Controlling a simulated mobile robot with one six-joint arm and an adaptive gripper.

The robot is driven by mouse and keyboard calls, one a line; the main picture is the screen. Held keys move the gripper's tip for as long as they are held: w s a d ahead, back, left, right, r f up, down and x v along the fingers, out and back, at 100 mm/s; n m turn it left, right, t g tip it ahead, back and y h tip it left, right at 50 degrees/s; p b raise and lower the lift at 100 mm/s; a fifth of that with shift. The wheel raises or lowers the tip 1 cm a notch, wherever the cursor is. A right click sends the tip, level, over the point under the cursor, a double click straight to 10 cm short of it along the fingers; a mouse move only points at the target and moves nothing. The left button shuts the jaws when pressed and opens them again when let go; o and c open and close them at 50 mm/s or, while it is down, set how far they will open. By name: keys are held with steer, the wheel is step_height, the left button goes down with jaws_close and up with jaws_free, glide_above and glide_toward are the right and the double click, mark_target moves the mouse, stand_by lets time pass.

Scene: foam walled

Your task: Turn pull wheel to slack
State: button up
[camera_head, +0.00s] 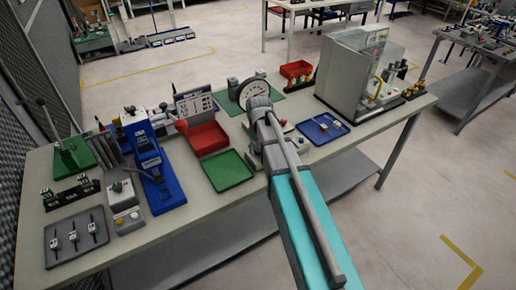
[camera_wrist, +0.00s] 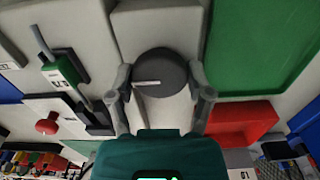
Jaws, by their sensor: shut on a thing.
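The pull wheel, a dark grey round knob (camera_wrist: 160,65) with a white index line pointing left, is in the middle of the wrist view. My gripper (camera_wrist: 160,80) has one finger on each side of it, shut on its rim. In the head view my arm hides the wheel and the fingers. No slack marking can be read.
On the bench (camera_head: 205,207) near my arm are a green tray (camera_head: 226,169), a red bin (camera_head: 207,138), a blue tray (camera_head: 323,128) and a blue fixture (camera_head: 158,180). A clear-guarded grey machine (camera_head: 345,70) stands at right. A red ball knob (camera_wrist: 47,127) shows at the wrist view's left.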

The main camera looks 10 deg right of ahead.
steer(key=n, duration=0.4)
steer(key=shift+s+n, duration=0.15)
steer(key=shift+n, duration=0.15)
steer(key=n, duration=0.4)
steer(key=shift+n, duration=0.3)
steer(key=n, duration=0.4)
steer(key=shift+n, duration=2.6)
steer(key=o, duration=1.1)
steer(key=shift+o, duration=0.2)
steer(key=shift+m, duration=0.4)
